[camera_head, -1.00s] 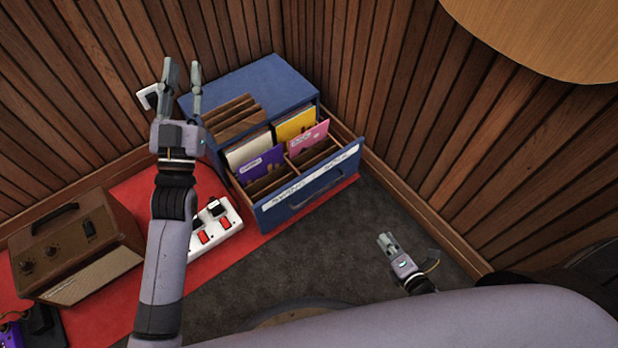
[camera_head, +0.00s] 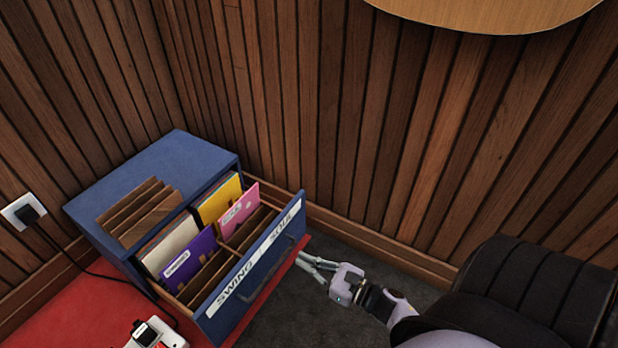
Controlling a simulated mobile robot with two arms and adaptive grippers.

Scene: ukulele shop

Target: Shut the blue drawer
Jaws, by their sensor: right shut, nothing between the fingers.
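The blue drawer (camera_head: 250,308) stands pulled out of its blue cabinet (camera_head: 160,160) in the corner. My right gripper (camera_head: 304,261) is shut and empty, low in front of the right part of the drawer front. Whether its fingertips touch the front I cannot tell. My left gripper is out of view.
A red mat (camera_head: 60,318) lies under the cabinet. A white power strip (camera_head: 155,335) is at the bottom left, with a cable to the wall socket (camera_head: 22,213). Slatted wooden walls stand behind and right. Dark carpet (camera_head: 345,265) is clear near the drawer's right side.

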